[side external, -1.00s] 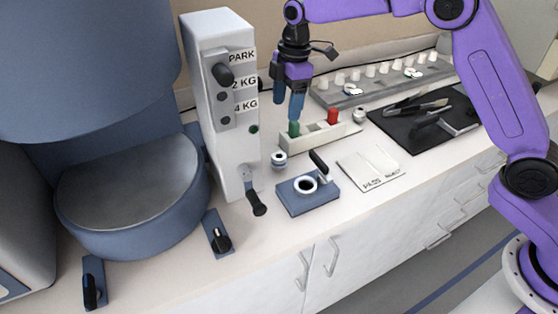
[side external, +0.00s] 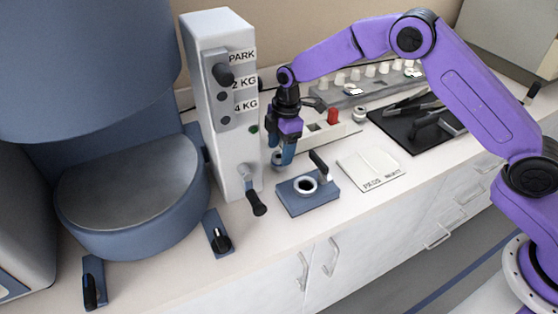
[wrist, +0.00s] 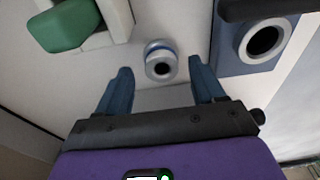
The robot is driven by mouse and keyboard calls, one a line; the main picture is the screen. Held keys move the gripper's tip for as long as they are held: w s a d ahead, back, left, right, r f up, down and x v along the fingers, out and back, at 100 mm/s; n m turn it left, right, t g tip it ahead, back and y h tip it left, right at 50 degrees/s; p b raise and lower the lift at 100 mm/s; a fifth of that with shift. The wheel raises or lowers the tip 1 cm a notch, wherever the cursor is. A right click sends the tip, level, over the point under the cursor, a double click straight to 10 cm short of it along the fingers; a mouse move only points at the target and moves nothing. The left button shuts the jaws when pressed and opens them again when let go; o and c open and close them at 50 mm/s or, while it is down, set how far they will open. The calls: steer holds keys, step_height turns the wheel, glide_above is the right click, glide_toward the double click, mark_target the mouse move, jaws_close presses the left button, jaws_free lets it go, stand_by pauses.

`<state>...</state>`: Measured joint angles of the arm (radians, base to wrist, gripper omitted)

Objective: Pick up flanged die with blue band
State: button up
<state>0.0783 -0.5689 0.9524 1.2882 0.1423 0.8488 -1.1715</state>
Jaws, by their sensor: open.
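The flanged die with the blue band (wrist: 160,62) is a small silver cylinder with a dark bore, standing on the white counter. In the side external view the die (side external: 277,158) is partly hidden by my gripper (side external: 283,155), which is low over it. In the wrist view my gripper (wrist: 160,74) is open, with one blue finger on either side of the die's line. The die sits just past the fingertips, roughly centred, with nothing held between the fingers.
A blue block with a ring and black handle (side external: 308,203) stands close to the right. A grey weight column (side external: 222,120) stands close to the left. A white card (side external: 370,180) lies further right.

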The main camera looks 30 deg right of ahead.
steer(key=shift+s+a+f, duration=0.1)
steer(key=shift+a+f, duration=0.05)
steer(key=shift+f, duration=0.85)
steer(key=shift+a+f, duration=0.15)
steer(key=shift+f, duration=0.8)
steer(key=c, duration=1.1)
steer(key=shift+r, duration=0.1)
steer(key=shift+r, duration=0.55)
step_height(320, 180, up, 2)
steer(key=shift+r, duration=0.1)
steer(key=s+d+r, duration=0.5)
steer(key=s+r, duration=0.4)
steer(key=s, duration=0.3)
steer(key=shift+w+a+f, duration=0.15)
steer(key=shift+a+f, duration=0.1)
steer(key=shift+a, duration=0.7)
steer(key=shift+w+a+f, duration=0.1)
steer(key=shift+a+f, duration=0.15)
steer(key=shift+a, duration=0.7)
